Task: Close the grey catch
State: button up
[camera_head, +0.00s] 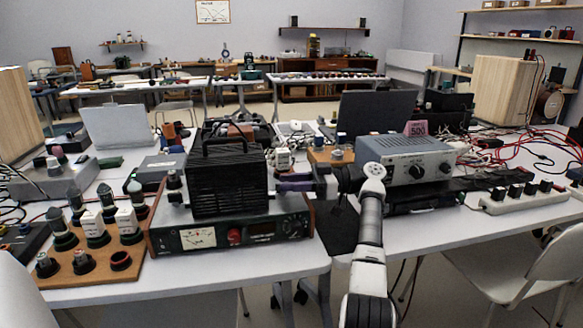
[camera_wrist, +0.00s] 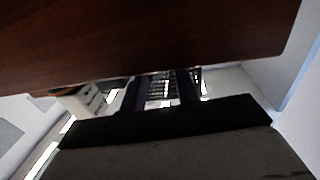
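I cannot make out a grey catch in either view. My gripper (camera_head: 294,182) reaches left from my white arm in the head view, its dark purple fingers beside the right side of a black ribbed box with a top handle (camera_head: 226,182). In the wrist view my gripper (camera_wrist: 161,92) shows two dark fingers with a gap between them. Nothing is visibly held. A dark ribbed or barred surface shows between and beyond the fingers. I cannot tell whether the fingertips touch the box.
The black box stands on a wood-sided instrument (camera_head: 232,234). A grey-blue instrument (camera_head: 405,158) stands right of my gripper. A wooden board with several knobs (camera_head: 95,262) is at front left. A dark brown surface (camera_wrist: 140,40) fills the wrist view's top. The table front (camera_head: 430,232) is bare.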

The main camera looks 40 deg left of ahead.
notch_tip(320, 180, up, 20)
jog(key=p, duration=0.3)
jog(key=shift+p, duration=0.3)
jog(key=shift+f, duration=0.1)
